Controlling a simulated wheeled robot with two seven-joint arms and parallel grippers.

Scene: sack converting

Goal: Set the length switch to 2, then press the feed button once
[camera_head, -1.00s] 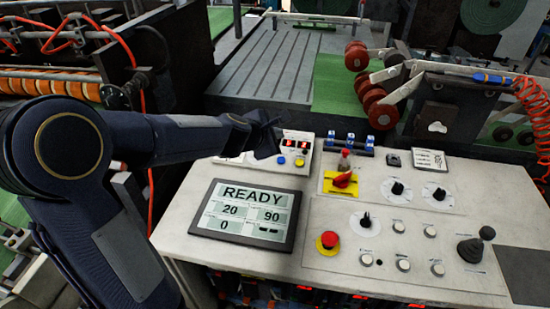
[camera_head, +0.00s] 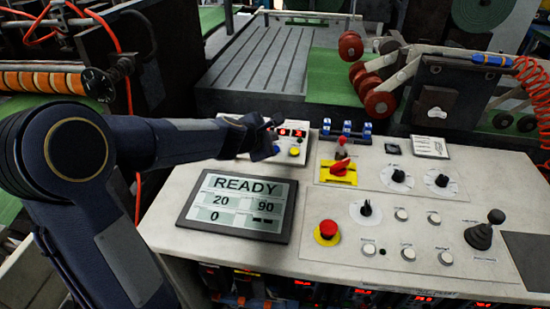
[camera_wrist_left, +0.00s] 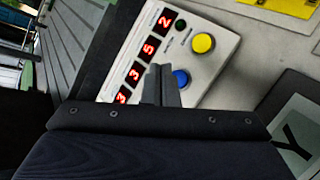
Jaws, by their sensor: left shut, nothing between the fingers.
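My left gripper (camera_head: 274,128) is shut and empty, over the left part of a small white box (camera_head: 296,155) with red digits. In the left wrist view its closed fingertips (camera_wrist_left: 160,84) appear beside a blue button (camera_wrist_left: 181,79) and the red digits (camera_wrist_left: 149,45); contact cannot be told. A yellow button (camera_head: 294,151) is uncovered on the box. The console has black pointer knobs (camera_head: 366,209), (camera_head: 399,176) and (camera_head: 441,181) on white dials, and several pale round buttons (camera_head: 401,215). Labels are too small to identify the length switch or feed button. My right gripper is not in view.
A screen (camera_head: 240,205) reads READY, 20, 90 and 0. A red mushroom button (camera_head: 328,229), a red handle on a yellow plate (camera_head: 338,173) and a black joystick (camera_head: 480,236) stand up from the console. Red rollers (camera_head: 372,90) are behind it.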

